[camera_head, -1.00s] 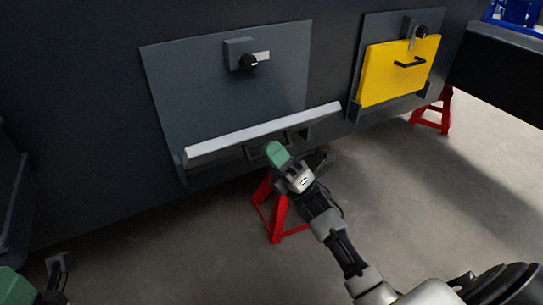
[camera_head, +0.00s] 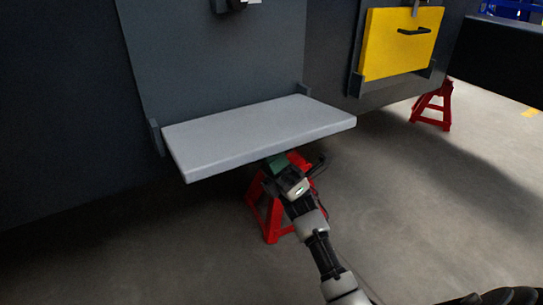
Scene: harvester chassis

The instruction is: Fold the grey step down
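The grey step (camera_head: 255,135) sticks out from the dark chassis wall between two small side brackets, and its flat top face shows. It looks about level. The latch (camera_head: 230,5) above it is cut by the top edge of the view. My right gripper (camera_head: 282,165) is just below the step's front edge, and its green fingertips are partly hidden there. I cannot tell whether it is open, or whether it touches the step. The step's underside and handle are hidden. My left gripper is out of view.
A yellow panel (camera_head: 400,45) with a black handle stands upright to the right. A red stand (camera_head: 267,212) is behind my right gripper, and another red stand (camera_head: 434,106) is under the chassis farther right. The concrete floor in front is clear.

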